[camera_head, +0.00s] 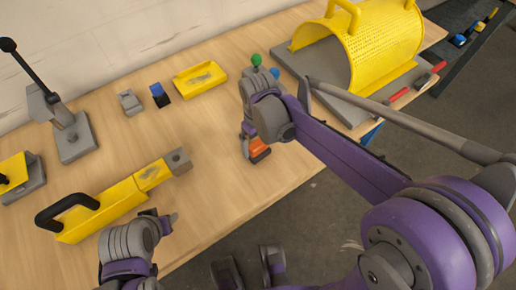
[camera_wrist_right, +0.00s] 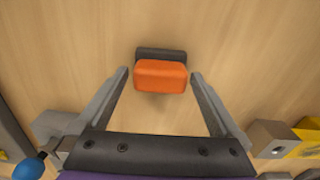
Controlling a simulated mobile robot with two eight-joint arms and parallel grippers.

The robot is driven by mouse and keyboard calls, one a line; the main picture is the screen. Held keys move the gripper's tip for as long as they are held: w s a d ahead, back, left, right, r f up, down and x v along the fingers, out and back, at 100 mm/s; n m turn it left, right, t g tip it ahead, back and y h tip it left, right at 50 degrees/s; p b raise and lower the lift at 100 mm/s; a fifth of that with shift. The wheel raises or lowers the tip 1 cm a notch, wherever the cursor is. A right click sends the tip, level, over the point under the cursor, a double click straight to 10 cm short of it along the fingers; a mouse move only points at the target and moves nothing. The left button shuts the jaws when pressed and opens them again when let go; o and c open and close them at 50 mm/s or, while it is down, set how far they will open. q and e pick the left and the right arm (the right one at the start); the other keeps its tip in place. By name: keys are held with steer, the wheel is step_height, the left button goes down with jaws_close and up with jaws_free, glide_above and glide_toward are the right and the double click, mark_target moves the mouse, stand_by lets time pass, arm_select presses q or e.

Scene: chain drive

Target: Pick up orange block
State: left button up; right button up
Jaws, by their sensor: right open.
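The orange block (camera_head: 259,151) is on the wooden table near its front edge; it has a dark grey part on one side. In the right wrist view the orange block (camera_wrist_right: 160,76) lies between the fingertips, with a gap on each side. My right gripper (camera_head: 252,140) is open right at the block, and its arm hides part of that area. The right gripper (camera_wrist_right: 159,74) holds nothing. My left gripper (camera_head: 163,221) is at the lower left, by the table's front edge; its jaws do not show clearly.
A yellow perforated guard (camera_head: 375,45) on a grey plate stands back right. A yellow bar with a black handle (camera_head: 112,205) lies left. A yellow tray (camera_head: 200,78), a blue-and-black block (camera_head: 159,95) and a lever fixture (camera_head: 75,138) stand behind. Bare table surrounds the orange block.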

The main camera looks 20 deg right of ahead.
mark_target(258, 144)
steer(key=shift+f, duration=0.2)
steer(key=c, duration=1.4)
steer(key=shift+o, duration=0.2)
steer(key=shift+r, duration=0.15)
step_height(258, 144, up, 10)
steer(key=shift+f+p, duration=0.15)
steer(key=shift+p, duration=0.5)
steer(key=shift+s, duration=0.15)
